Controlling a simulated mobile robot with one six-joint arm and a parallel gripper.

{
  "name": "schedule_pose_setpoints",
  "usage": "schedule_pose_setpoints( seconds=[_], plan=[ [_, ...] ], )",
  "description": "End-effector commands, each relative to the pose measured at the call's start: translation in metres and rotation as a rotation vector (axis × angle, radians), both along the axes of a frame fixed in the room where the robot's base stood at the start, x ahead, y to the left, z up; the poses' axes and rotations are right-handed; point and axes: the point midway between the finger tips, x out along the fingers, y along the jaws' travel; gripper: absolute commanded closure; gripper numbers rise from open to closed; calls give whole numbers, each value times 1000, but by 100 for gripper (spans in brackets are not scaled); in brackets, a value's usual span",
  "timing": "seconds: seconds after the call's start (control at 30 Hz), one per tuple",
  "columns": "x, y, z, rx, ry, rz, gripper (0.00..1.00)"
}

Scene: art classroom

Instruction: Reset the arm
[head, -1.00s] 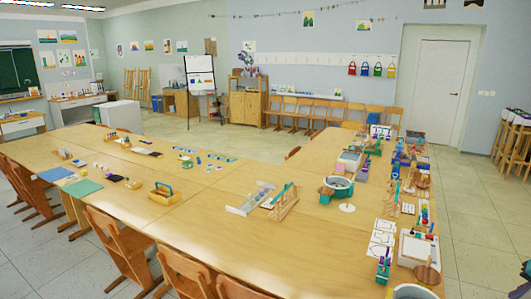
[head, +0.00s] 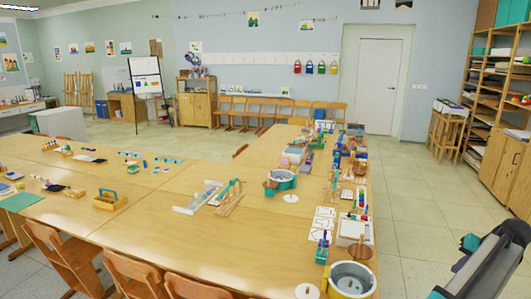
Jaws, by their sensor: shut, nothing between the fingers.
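Part of my arm (head: 490,262) shows at the lower right corner of the head view, dark grey with teal caps. It is beside the right end of the table, over the tiled floor, and does not touch the table as far as I can see. My gripper is outside the picture, so its fingers are hidden from me.
A large wooden table (head: 190,250) fills the middle, with a yellow-rimmed pot (head: 351,281), a teal-and-grey pot (head: 281,180) and a yellow caddy (head: 110,200) on it. Chairs line its front. A wooden shelf (head: 500,120) and stools (head: 448,135) stand right. Floor between is clear.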

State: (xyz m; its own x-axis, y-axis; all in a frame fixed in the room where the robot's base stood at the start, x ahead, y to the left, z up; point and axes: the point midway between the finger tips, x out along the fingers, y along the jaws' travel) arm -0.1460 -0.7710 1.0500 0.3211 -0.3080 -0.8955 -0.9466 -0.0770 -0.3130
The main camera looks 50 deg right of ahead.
Motion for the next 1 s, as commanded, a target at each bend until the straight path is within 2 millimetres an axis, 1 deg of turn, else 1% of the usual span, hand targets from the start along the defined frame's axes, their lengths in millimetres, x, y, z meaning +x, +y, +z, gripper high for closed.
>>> schedule_pose_setpoints(
  seconds=[0.13, 0.37, 0.57, 0.67, 0.77, 0.87, 0.9, 0.97, 1.0],
  plan=[
    [0, 0, 0, 0, 0, 0, 100],
    [22, -2, -6, 7, 4, 21, 100],
    [50, -3, -14, 16, 8, 48, 100],
    [68, -3, -18, 22, 10, 66, 100],
    [91, -3, -24, 29, 13, 89, 100],
    [120, -1, -32, 37, 18, 118, 100],
    [135, 0, -36, 41, 21, 134, 100],
    [157, 3, -41, 47, 26, 155, 100],
    [171, 5, -45, 50, 30, 170, 100]
  ],
)
